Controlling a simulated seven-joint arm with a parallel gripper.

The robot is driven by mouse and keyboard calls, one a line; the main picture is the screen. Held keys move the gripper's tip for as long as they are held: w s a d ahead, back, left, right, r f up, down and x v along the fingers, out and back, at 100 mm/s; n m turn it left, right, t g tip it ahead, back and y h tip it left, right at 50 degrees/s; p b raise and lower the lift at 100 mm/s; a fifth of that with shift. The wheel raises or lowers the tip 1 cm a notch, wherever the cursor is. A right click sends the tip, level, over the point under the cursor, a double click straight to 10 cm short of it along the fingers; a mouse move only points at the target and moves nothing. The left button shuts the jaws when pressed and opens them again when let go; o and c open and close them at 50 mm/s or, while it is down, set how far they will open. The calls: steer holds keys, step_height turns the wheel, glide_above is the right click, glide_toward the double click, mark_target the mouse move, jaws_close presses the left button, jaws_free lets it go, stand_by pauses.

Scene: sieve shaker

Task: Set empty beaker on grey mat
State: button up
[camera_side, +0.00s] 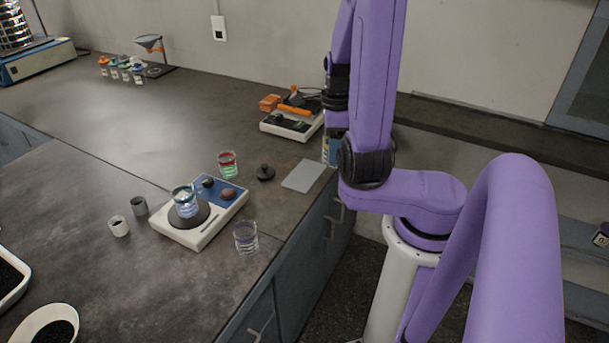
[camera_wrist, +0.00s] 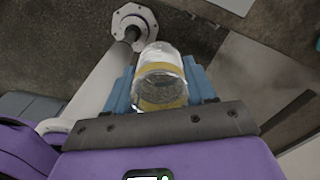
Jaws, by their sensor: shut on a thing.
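In the wrist view a clear glass beaker with yellow bands (camera_wrist: 160,72) sits between the blue fingers of my gripper (camera_wrist: 161,90). The gripper is shut on it, and I see no clear contents inside. In the side view my gripper and this beaker are mostly hidden behind my purple arm, to the right of the mat. The grey mat (camera_side: 304,175) lies flat and bare near the bench's right edge. It cannot be made out for certain in the wrist view, where floor shows behind the beaker.
A red-and-green beaker (camera_side: 228,165), another beaker (camera_side: 246,238) and a black knobbed weight (camera_side: 265,173) stand near the mat.

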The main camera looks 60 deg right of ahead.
step_height(320, 180, down, 2)
steer(key=shift+f, duration=0.1)
steer(key=shift+w+d+f, duration=0.9)
steer(key=shift+w+d, duration=0.05)
steer(key=shift+w, duration=0.9)
glide_above(300, 180)
step_height(300, 180, down, 8)
steer(key=shift+s+r, duration=0.15)
steer(key=shift+f, duration=1.7)
steer(key=shift+f, duration=0.15)
steer(key=o, duration=1.1)
steer(key=shift+c, duration=0.2)
